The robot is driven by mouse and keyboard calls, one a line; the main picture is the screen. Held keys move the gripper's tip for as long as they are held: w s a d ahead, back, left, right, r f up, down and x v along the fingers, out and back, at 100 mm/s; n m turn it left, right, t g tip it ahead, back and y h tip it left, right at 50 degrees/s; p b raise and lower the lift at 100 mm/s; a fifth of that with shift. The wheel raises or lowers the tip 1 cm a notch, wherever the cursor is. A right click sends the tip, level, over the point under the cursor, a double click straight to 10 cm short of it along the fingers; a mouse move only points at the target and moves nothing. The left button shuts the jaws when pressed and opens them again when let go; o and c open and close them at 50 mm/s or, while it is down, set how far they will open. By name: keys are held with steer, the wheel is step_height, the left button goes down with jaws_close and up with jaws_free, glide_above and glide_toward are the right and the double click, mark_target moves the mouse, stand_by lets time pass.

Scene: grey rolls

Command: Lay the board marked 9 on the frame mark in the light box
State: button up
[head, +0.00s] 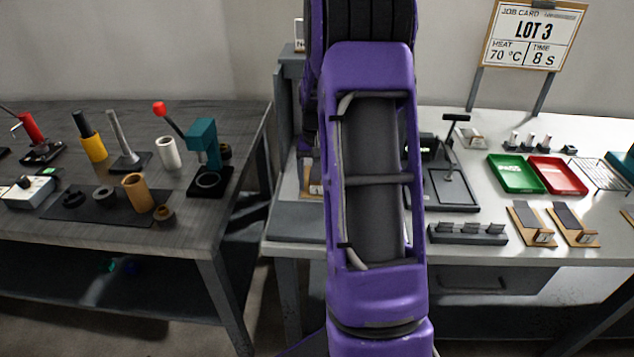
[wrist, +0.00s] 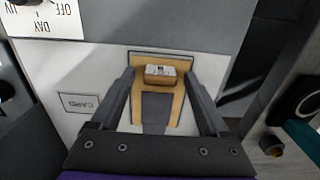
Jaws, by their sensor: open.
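A tan wooden board (wrist: 174,112) with a dark grey strip and a small pale-topped block lies on the pale floor of the light box in the wrist view. A dark outline, the frame mark (wrist: 160,53), shows around its far end. I cannot read a 9 on the board. My gripper (wrist: 159,75) is open, with one finger on each side of the board. In the head view a board (head: 315,189) shows at the left edge of my arm, mostly hidden. My gripper is hidden there behind my purple arm.
The box floor also has a mark reading CARD (wrist: 78,103), left of the board. Two similar boards (head: 522,232) lie at the right bench's front, near a dark rack (head: 467,238). Green (head: 516,173) and red (head: 557,175) trays stand behind. A tool-covered bench (head: 110,228) is at left.

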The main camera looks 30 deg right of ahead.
step_height(320, 180, up, 12)
steer(key=p, duration=0.1)
steer(key=shift+f+p, duration=0.15)
steer(key=shift+p, duration=0.25)
